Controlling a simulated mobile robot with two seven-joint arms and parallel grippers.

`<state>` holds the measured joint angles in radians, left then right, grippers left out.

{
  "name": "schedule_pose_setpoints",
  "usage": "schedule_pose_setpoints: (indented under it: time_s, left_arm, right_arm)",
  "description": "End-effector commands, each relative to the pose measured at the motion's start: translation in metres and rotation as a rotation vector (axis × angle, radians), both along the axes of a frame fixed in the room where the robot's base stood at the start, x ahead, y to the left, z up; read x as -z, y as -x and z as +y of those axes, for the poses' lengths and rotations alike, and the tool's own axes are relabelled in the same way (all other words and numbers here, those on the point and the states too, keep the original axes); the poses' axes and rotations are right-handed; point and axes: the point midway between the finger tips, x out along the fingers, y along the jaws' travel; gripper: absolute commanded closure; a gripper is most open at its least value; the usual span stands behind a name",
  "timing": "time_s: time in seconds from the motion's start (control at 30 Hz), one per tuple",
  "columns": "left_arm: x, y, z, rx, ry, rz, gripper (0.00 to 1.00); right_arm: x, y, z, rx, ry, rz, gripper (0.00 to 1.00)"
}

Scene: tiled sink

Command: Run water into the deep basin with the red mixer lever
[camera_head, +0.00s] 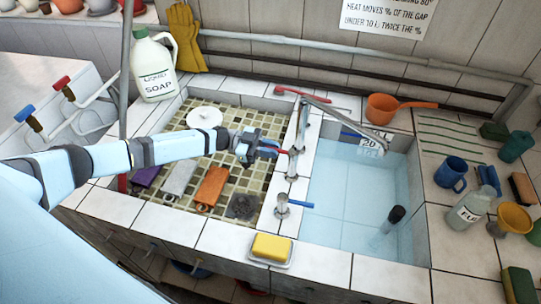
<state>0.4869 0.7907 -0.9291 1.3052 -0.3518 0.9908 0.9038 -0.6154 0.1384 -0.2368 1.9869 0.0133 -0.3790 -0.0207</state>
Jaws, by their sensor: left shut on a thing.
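My left gripper (270,150) reaches in from the left over the tiled shallow basin. It is shut at the tiled divider on a small red lever (290,152), mostly hidden by the fingers. A grey metal spout (345,118) slants from the back of the divider over the deep basin (340,195). That basin looks pale blue; I cannot make out a stream under the spout. A blue lever (301,204) sits on a metal fitting nearer the front. Another red bar (300,92) lies at the back ledge. My right gripper is not in view.
The shallow basin (165,222) holds a white disc (204,117), coloured blocks and a dark drain. A yellow sponge (271,246) is on the front ledge. A dark-topped object (396,215) stands in the deep basin. A soap jug (153,68) and orange pan (383,108) are behind.

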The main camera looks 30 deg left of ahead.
Motion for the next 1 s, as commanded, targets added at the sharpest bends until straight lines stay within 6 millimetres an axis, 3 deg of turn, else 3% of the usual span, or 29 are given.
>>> schedule_pose_setpoints:
  time_s: [0.23,0.27,0.37,0.73,1.0]
  left_arm:
    - [0.000,0.000,0.000,0.001,-0.001,0.000,1.00]
    - [0.000,0.000,0.000,0.001,-0.001,0.000,0.83]
    - [-0.001,0.000,0.000,0.001,-0.001,0.000,0.60]
    - [0.001,0.001,0.006,-0.002,-0.003,0.001,0.60]
    - [0.003,0.014,0.056,-0.003,-0.004,0.002,0.60]
  right_arm:
    - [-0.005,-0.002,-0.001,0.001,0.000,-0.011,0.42]
    - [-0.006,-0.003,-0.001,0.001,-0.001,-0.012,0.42]
    - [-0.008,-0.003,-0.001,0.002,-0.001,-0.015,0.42]
    - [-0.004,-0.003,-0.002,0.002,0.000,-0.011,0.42]
    - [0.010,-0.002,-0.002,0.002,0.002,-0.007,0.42]
